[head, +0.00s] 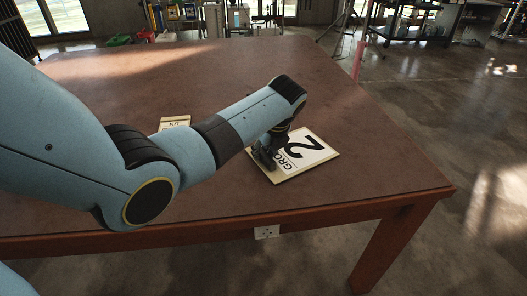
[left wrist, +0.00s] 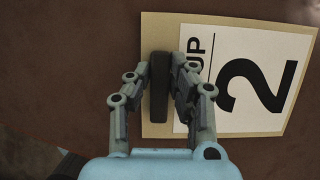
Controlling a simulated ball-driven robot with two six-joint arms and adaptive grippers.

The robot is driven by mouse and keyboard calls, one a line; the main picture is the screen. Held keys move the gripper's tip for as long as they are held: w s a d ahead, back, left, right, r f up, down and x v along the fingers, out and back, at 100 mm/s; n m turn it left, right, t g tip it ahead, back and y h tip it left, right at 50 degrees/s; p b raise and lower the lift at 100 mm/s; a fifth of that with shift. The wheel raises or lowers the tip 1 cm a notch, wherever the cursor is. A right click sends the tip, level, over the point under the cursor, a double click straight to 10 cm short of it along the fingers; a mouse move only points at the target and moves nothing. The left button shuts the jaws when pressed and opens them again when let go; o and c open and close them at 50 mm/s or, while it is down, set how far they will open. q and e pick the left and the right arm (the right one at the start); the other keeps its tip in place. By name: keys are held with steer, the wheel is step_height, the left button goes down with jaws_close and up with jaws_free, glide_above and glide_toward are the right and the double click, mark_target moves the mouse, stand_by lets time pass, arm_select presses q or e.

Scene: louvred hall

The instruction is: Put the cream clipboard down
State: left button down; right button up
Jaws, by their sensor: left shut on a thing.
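The cream clipboard (head: 313,160) carries a white sheet with a large black "2" and a partly hidden word. It lies roughly level at the right part of the brown table (head: 385,150); I cannot tell whether it touches the top. My left gripper (head: 267,156) is over its left side. In the left wrist view my left gripper (left wrist: 159,88) is shut with a finger on each side of a dark upright bar on the clipboard (left wrist: 166,32). The gripper hides part of the sheet. My right gripper is not in view.
A small cream card or board (head: 174,121) with lettering lies on the table, partly hidden by my left arm. The table's right side and front edge are bare. A socket plate (head: 267,232) is on the front apron. Shelves and equipment stand beyond the table.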

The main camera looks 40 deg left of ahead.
arm_select(q)
steer(key=c, duration=1.2)
jaws_free()
steer(key=p+v, duration=0.2)
steer(key=v, duration=1)
steer(key=shift+r, duration=0.1)
